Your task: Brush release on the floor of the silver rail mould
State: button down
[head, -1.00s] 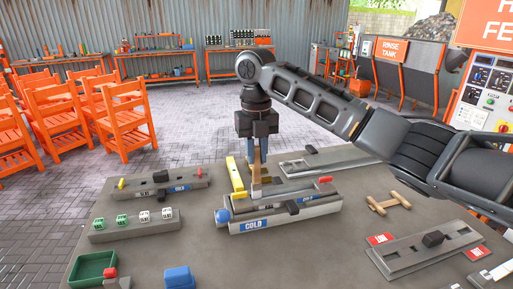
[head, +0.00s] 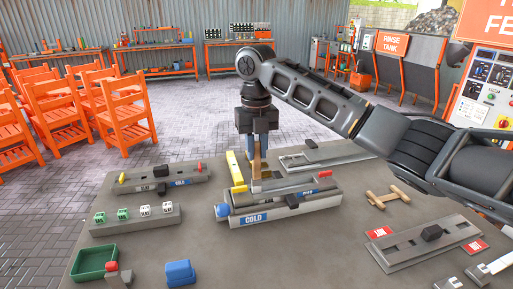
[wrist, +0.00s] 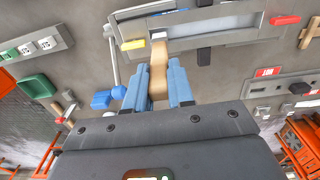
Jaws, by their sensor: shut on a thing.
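My gripper (head: 259,150) points down over the middle of the table, its blue fingers shut on the wooden handle of a brush (head: 257,165). The brush hangs upright, its lower end at the silver rail mould (head: 310,199), which carries a blue COLD label and a blue knob at its left end. I cannot tell whether the bristles touch the mould floor. In the wrist view the brush handle (wrist: 158,75) runs between the fingers, and its far end overlaps the mould (wrist: 235,38).
Another long grey mould (head: 350,153) lies behind. A smaller mould (head: 135,187), a block with dice (head: 130,225), a green tray (head: 95,262) and a blue block (head: 180,273) stand left and front. A wooden handle piece (head: 388,200) lies right.

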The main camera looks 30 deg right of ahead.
jog(key=shift+f, duration=0.55)
dwell(0.9)
jog(key=shift+d, duration=0.1)
